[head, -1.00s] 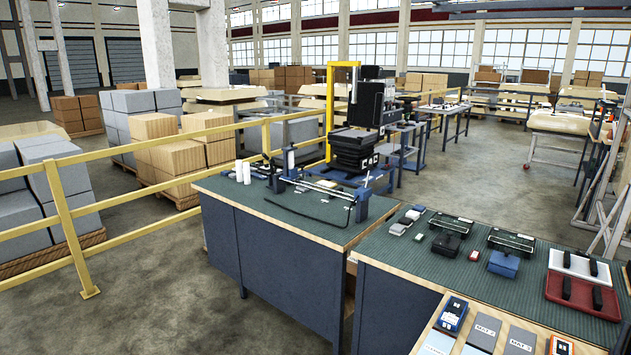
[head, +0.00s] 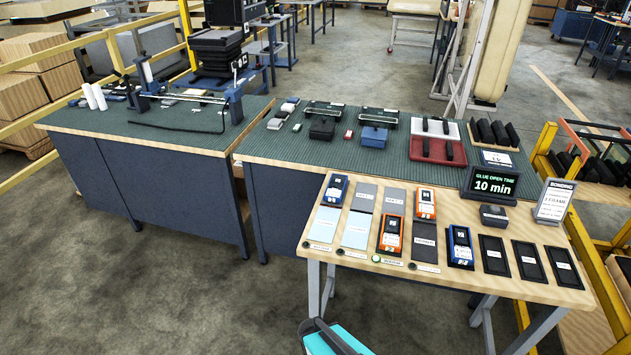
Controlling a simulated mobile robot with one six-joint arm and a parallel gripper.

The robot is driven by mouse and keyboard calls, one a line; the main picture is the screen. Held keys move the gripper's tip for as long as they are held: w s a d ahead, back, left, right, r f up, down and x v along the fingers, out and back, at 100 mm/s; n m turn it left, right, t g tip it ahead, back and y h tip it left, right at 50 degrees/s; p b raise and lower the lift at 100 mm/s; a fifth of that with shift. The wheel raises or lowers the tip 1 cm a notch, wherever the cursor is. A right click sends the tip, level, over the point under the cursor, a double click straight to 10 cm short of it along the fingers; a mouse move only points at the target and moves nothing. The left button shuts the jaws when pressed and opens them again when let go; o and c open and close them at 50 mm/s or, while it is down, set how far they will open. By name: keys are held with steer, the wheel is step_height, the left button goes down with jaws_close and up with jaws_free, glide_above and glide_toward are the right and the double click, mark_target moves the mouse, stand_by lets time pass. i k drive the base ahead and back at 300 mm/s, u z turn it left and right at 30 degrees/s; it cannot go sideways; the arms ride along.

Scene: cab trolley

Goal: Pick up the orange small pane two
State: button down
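Two orange items lie on the small light-wood table. One orange item (head: 426,204) is at the back, right of a grey tile. The other orange item (head: 391,234) is nearer the front edge, between a light blue sheet and a grey tile. Both have dark panels and white markings too small to read. I cannot tell which one is small pane two. My gripper is not in view.
The wooden table (head: 565,296) also holds blue items (head: 460,246), grey tiles (head: 363,197), light blue sheets, black trays (head: 493,255) and signs (head: 490,185). Green-topped benches (head: 270,150) stand behind it. Yellow rails (head: 548,135) stand at the right. The floor (head: 150,290) at left is clear.

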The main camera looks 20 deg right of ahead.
mark_target(392, 235)
steer(key=u, duration=1.8)
steer(key=k, duration=0.1)
steer(key=z, duration=2.95)
